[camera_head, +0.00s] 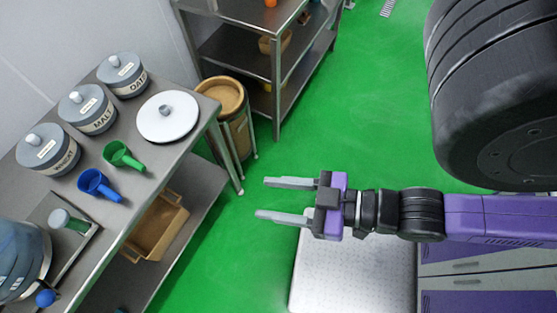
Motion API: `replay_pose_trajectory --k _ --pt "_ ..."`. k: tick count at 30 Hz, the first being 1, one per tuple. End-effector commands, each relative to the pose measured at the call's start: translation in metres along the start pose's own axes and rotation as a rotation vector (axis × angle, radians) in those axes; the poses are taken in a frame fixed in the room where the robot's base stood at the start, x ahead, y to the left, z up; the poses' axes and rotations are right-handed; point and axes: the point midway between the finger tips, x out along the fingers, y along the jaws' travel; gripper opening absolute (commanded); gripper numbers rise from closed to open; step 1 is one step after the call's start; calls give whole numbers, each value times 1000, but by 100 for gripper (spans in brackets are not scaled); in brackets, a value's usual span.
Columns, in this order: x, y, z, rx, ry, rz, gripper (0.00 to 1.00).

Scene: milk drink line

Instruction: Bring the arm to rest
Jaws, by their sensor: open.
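My gripper (268,200) is open and empty, with its two grey fingers pointing left and apart from each other. It hangs over the green floor, to the right of the steel table (143,207). The fingers touch nothing that I can see. My arm reaches in from the right edge, with a purple link (490,217) and black wrist joints behind the gripper. A large black part of my own body fills the upper right.
The steel table holds lidded canisters (92,115), a green scoop (122,156), a blue scoop (98,185) and a white round lid (167,118). A wooden-topped bin (226,97) and a steel shelf (240,52) stand behind. Green floor (370,120) is clear.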

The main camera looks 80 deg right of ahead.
Motion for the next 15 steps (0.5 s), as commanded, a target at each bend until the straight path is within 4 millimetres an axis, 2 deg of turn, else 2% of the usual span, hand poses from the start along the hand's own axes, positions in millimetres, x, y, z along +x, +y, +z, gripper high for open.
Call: replay_pose_trajectory --k 3,8,15 --pt "-8 0 -6 -8 -5 -11 48" --pt "-9 0 -8 -10 -4 -12 48" --pt "-6 0 0 -9 -4 -12 48"
